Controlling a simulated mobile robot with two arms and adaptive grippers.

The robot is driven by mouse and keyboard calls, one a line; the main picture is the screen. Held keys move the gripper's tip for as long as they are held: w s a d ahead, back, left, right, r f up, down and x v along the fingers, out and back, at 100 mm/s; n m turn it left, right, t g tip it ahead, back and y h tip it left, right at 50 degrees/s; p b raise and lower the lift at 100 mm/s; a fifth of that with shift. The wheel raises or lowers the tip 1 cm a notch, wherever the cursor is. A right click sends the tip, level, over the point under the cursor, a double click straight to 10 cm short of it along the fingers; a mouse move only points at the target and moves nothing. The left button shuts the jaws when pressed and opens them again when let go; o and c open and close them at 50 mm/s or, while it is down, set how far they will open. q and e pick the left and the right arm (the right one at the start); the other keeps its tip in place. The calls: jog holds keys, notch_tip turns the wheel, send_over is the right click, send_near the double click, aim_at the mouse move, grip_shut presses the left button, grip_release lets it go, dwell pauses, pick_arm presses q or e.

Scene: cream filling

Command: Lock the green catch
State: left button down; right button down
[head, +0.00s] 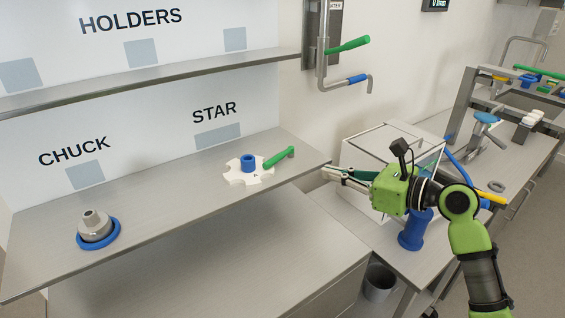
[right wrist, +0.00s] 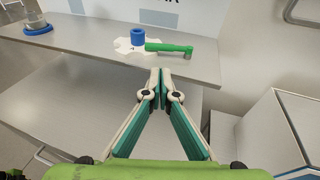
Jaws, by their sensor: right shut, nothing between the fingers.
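A green handle (head: 279,157) sticks out to the right from a white star-shaped plate (head: 236,178) with a blue knob (head: 248,163), on the lower shelf. In the right wrist view the green handle (right wrist: 168,48) lies just beyond my fingertips. A second green lever (head: 347,45) is on the wall fixture at the top. I cannot tell which green part is the catch. My right gripper (head: 326,171) is shut and empty near the shelf's right end; its closed fingertips also show in the right wrist view (right wrist: 167,72), apart from the handle. My left gripper is not in view.
A grey chuck (head: 95,226) in a blue ring sits on the left of the shelf (head: 170,225). A clear box (head: 365,150) and a blue stand (head: 411,235) are near my right arm. A bent pipe with a blue sleeve (head: 357,79) juts from the wall.

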aim_at(274, 161)
jog(key=p+x, duration=0.2)
jog(key=x, duration=1.1)
jog(key=shift+w+a+f+p, duration=0.15)
jog(key=shift+w+a+p, duration=0.1)
jog(key=shift+a+p, duration=0.1)
jog(key=p, duration=0.2)
jog(key=a+p, duration=0.1)
jog(key=p, duration=0.2)
jog(key=shift+w+a+r, duration=0.2)
jog(key=shift+a+r, duration=0.1)
jog(key=shift+r, duration=0.05)
jog(key=shift+w+a+f+p, duration=0.1)
jog(key=shift+a+f+p, duration=0.1)
jog(key=shift+a+p, duration=0.15)
jog(key=shift+f, duration=0.15)
